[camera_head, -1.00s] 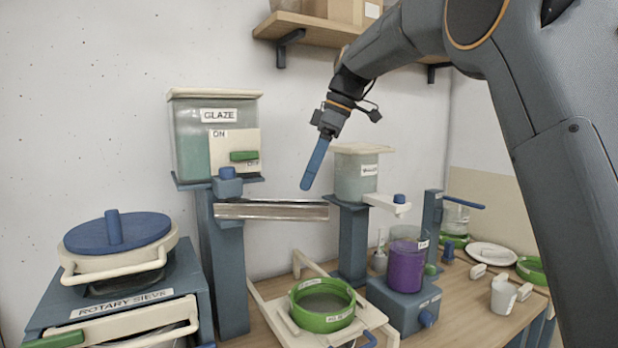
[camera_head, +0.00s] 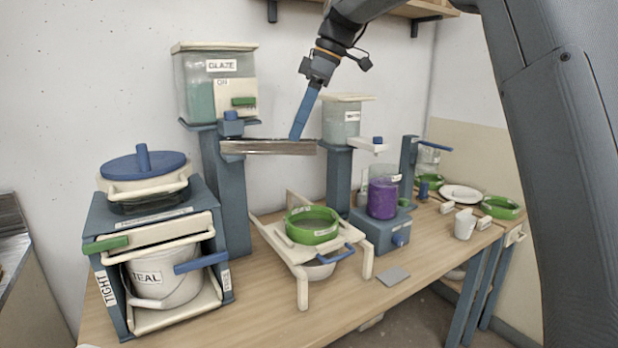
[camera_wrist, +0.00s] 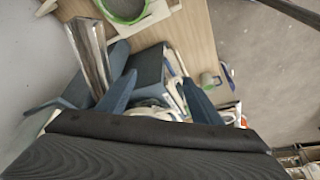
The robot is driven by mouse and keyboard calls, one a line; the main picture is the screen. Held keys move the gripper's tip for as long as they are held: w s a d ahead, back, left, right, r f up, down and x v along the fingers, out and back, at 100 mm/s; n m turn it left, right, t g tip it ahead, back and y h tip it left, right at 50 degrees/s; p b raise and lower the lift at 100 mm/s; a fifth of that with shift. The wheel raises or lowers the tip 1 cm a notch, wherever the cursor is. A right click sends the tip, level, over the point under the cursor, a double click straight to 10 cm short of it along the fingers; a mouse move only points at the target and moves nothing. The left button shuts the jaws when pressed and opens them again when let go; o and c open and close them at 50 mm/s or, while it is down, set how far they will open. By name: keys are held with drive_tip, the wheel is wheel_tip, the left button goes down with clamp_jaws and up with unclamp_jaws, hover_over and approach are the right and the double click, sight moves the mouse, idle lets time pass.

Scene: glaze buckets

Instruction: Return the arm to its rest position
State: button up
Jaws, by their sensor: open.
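My gripper (camera_head: 298,137) hangs from my arm at the upper middle of the head view, with its blue fingers pointing down. It is in front of the wall, close to the right part of the metal trough (camera_head: 262,147) in the picture; whether it touches cannot be told. In the wrist view my gripper (camera_wrist: 160,98) shows two blue fingers spread apart with nothing held between them. My arm (camera_head: 535,130) rises across the right side of the head view.
A glaze tank (camera_head: 195,88) stands on a post at left, above the rotary sieve (camera_head: 160,215) holding a TEAL bucket (camera_head: 165,278). A green sieve (camera_head: 312,233) sits on a white stand. A purple jar (camera_head: 382,198) stands right of it. Bare tabletop (camera_head: 345,290) lies in front.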

drive_tip(key=s+d+f+m+h, duration=0.1)
drive_tip(key=s+d+f+m, duration=0.45)
drive_tip(key=f, duration=0.35)
drive_tip(key=s+d+f+m+h, duration=0.2)
drive_tip(key=s+d+f+m, duration=0.2)
drive_tip(key=d+f, duration=0.45)
drive_tip(key=s+d+f+m, duration=0.4)
drive_tip(key=s+f, duration=0.4)
drive_tip(key=s, duration=0.2)
drive_tip(key=s+d+f+m+h, duration=0.1)
drive_tip(key=s+d+f+m, duration=0.2)
drive_tip(key=s+f, duration=0.4)
drive_tip(key=s+m, duration=0.1)
drive_tip(key=s, duration=0.2)
drive_tip(key=shift+d+f+t+h, duration=0.3)
drive_tip(key=shift+d+f, duration=0.05)
drive_tip(key=shift+f, duration=0.05)
drive_tip(key=shift+w, duration=0.1)
drive_tip(key=shift+c, duration=0.4)
